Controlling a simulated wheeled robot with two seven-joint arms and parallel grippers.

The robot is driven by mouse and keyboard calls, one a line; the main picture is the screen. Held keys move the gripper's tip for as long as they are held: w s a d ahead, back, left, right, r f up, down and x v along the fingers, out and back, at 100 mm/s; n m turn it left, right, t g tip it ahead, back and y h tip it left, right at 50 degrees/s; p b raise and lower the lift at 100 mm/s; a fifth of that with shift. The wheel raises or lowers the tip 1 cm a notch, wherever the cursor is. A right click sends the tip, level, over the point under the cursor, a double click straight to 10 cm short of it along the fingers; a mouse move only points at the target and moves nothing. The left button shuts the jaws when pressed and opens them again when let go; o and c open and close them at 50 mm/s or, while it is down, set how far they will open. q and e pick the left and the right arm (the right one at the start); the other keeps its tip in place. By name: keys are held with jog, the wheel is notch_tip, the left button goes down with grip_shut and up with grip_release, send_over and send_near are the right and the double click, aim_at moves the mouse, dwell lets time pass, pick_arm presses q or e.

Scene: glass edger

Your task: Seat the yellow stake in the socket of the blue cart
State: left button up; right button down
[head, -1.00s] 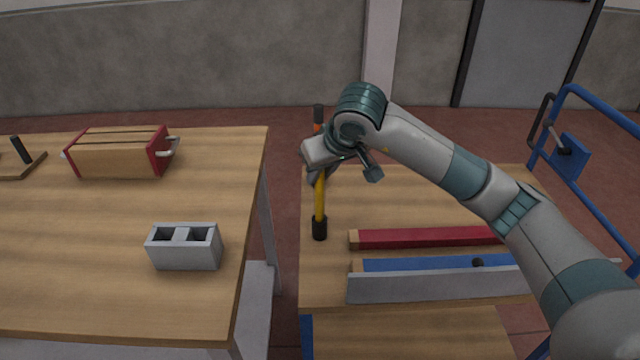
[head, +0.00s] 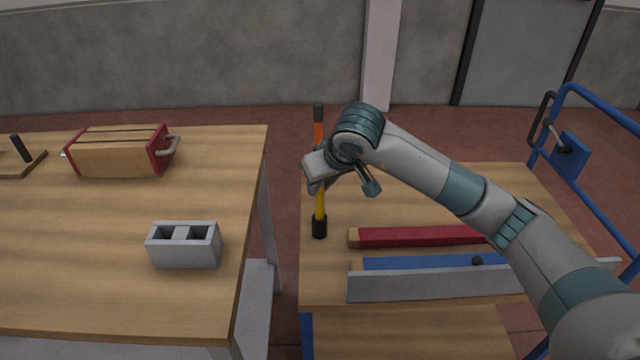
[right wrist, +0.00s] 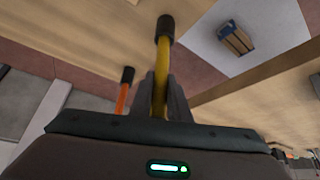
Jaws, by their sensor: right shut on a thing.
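The yellow stake (head: 320,203) has a black end, which shows lowest in the head view near the left edge of the blue cart's wooden deck (head: 420,193). My right gripper (head: 317,182) is shut on the stake above that end. In the right wrist view the yellow stake (right wrist: 160,75) runs up from between the fingers (right wrist: 160,100) to its black end. I cannot tell whether that end touches the cart. The receiving socket cannot be made out. My left gripper is not in view.
An orange stake with a black end (head: 318,130) stands behind my gripper. A red bar (head: 420,237), a blue bar (head: 430,263) and a grey bar (head: 430,285) lie on the deck. The left table holds a grey block (head: 185,247) and a wooden case (head: 115,153). The cart's blue rail (head: 600,110) is at right.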

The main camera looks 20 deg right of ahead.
jog(key=c, duration=1.7)
grip_release()
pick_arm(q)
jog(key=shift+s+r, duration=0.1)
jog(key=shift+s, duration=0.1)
pick_arm(e)
jog(key=shift+o, duration=0.2)
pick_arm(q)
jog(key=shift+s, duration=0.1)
